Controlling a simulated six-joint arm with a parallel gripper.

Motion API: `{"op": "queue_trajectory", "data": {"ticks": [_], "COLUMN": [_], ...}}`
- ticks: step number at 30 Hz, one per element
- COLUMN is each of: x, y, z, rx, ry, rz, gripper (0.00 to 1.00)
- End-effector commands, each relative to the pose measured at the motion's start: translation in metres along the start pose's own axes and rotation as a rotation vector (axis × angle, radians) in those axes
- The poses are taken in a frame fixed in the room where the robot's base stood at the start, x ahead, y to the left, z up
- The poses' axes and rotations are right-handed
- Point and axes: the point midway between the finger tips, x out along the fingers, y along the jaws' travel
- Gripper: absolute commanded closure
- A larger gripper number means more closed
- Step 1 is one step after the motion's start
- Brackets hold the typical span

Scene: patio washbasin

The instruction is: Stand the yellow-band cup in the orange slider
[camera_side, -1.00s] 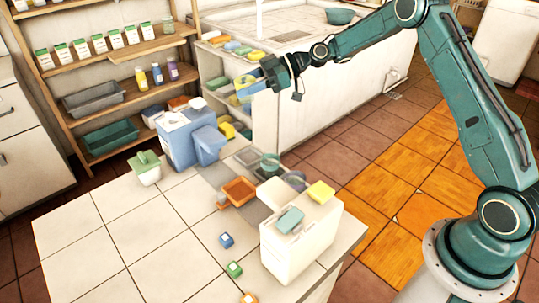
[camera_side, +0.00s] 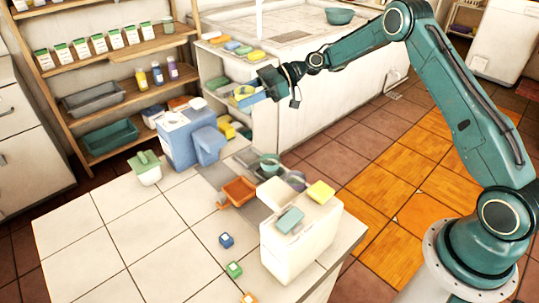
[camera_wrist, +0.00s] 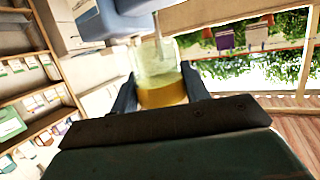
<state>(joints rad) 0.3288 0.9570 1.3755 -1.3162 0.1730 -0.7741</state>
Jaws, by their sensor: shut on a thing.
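In the wrist view the yellow-band cup (camera_wrist: 158,62), clear with a yellow band low on it, is between the two fingers of my gripper (camera_wrist: 160,90), which is shut on it. In the side view my gripper (camera_side: 258,92) is in the air in front of the shelf by the white basin; the cup is hard to make out there. The orange slider (camera_side: 238,191), a small open orange tray, is on a grey strip of the tiled counter, below my gripper and slightly left. It looks empty.
A blue dispenser (camera_side: 186,132) stands left of my gripper. A white block (camera_side: 301,243) with a yellow sponge (camera_side: 321,191) and a teal piece is right of the slider. Round teal and grey cups stand behind. Small blue, green and orange cubes lie in front.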

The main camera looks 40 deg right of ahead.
Motion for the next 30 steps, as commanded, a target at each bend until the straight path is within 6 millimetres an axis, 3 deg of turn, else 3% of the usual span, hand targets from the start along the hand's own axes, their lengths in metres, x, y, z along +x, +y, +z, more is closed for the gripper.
{"op": "queue_trajectory", "data": {"ticks": [18, 24, 30], "x": [0.034, 0.039, 0.039], "y": [0.000, 0.000, 0.000], "z": [0.109, 0.124, 0.126], "rx": [0.002, -0.001, -0.001], "ry": [0.001, 0.000, 0.000], "rz": [0.000, 0.001, 0.001], "gripper": [0.76, 0.76, 0.76]}}
